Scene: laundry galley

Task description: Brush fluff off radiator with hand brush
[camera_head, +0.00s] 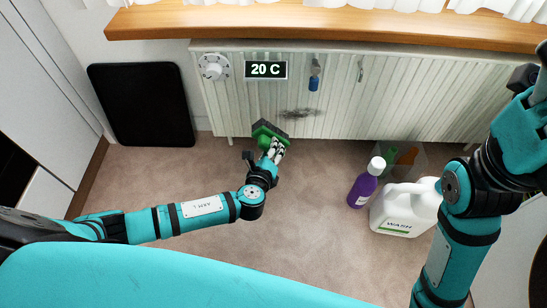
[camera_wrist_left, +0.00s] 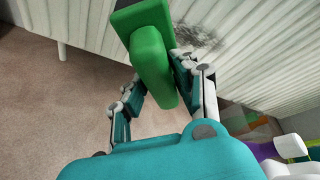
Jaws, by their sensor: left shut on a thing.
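The white ribbed radiator (camera_head: 340,105) stands against the back wall under a wooden sill. A dark grey patch of fluff (camera_head: 300,114) is on its front, near the middle; it also shows in the left wrist view (camera_wrist_left: 202,38). My left gripper (camera_head: 272,150) is shut on the green handle of the hand brush (camera_head: 268,131), in front of the radiator and low to the left of the fluff. In the left wrist view the brush handle (camera_wrist_left: 152,62) is between the fingers; the bristles are mostly hidden. My right arm shows at the right, but its fingers cannot be made out.
A purple bottle (camera_head: 364,185) and a white wash jug (camera_head: 405,208) stand on the carpet at the right, with a clear bin (camera_head: 405,158) behind them. A black panel (camera_head: 142,104) leans on the wall at left. The wooden sill (camera_head: 300,22) overhangs the radiator.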

